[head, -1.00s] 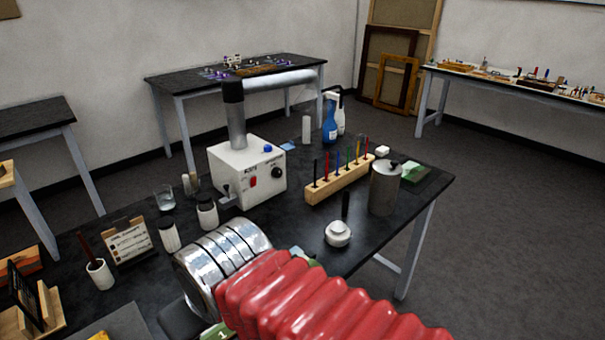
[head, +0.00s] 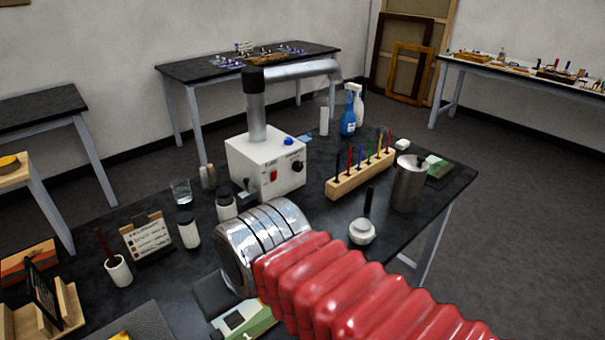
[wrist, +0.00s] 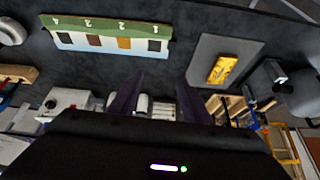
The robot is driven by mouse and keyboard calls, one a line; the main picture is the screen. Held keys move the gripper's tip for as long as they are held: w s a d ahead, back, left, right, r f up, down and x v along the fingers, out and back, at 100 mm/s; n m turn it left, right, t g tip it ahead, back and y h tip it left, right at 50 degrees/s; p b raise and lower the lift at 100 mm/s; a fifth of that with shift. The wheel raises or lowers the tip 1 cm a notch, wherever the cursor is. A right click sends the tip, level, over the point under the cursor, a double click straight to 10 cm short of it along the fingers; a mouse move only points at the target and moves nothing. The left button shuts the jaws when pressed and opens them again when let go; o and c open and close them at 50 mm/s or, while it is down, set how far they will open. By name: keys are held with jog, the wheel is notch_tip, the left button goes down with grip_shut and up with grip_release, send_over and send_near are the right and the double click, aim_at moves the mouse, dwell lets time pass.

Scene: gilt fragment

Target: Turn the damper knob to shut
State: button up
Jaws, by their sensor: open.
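A white box (head: 265,163) with a grey pipe on top stands on the black table. Its front has a black round knob (head: 298,166) at the right and a red switch (head: 273,176); the lettering is too small to read, and I cannot tell the knob's setting. My red-sleeved arm with its steel cuff is in front of the box, apart from it. My gripper (wrist: 157,95) shows in the wrist view as two dark fingers spread apart with nothing held between them.
White-capped jars (head: 188,230), a glass (head: 181,192) and a rack of coloured tools (head: 360,174) stand around the box. A metal canister (head: 408,184) and a small white pot (head: 362,231) are at the right. A numbered swatch card (wrist: 107,34) lies in the wrist view.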

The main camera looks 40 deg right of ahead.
jog(key=shift+w+d+f+m+g+y, duration=0.1)
jog(key=shift+w+f+m+g+y, duration=0.2)
jog(key=shift+w+f+m+y, duration=0.15)
jog(key=w+a+f+m+y, duration=0.1)
jog(key=w+m+y, duration=0.6)
jog(key=w, duration=0.4)
jog(key=w+d+m+t, duration=0.4)
jog(key=w+d+m, duration=0.4)
jog(key=w+d, duration=0.3)
jog(key=w+d+f+m+t+h, duration=0.1)
jog(key=w+d+f+m+t, duration=0.2)
jog(key=d, duration=0.5)
jog(key=w+d+f+m+t+h, duration=0.1)
jog(key=w+d+m+t, duration=0.2)
jog(key=d+m, duration=0.35)
jog(key=d+f+m+t+h, duration=0.1)
jog(key=d+f+m+h, duration=0.1)
jog(key=d, duration=0.4)
jog(key=s+d+f+m+t+h, duration=0.1)
jog(key=d+f+m+h, duration=0.1)
jog(key=d, duration=0.5)
jog(key=s+d+f+m+t+h, duration=0.1)
jog(key=d+f+h, duration=0.1)
jog(key=d, duration=0.5)
jog(key=shift+s+f+m+h, duration=0.1)
jog(key=shift+f+m+h, duration=0.05)
jog(key=shift+m+h, duration=0.35)
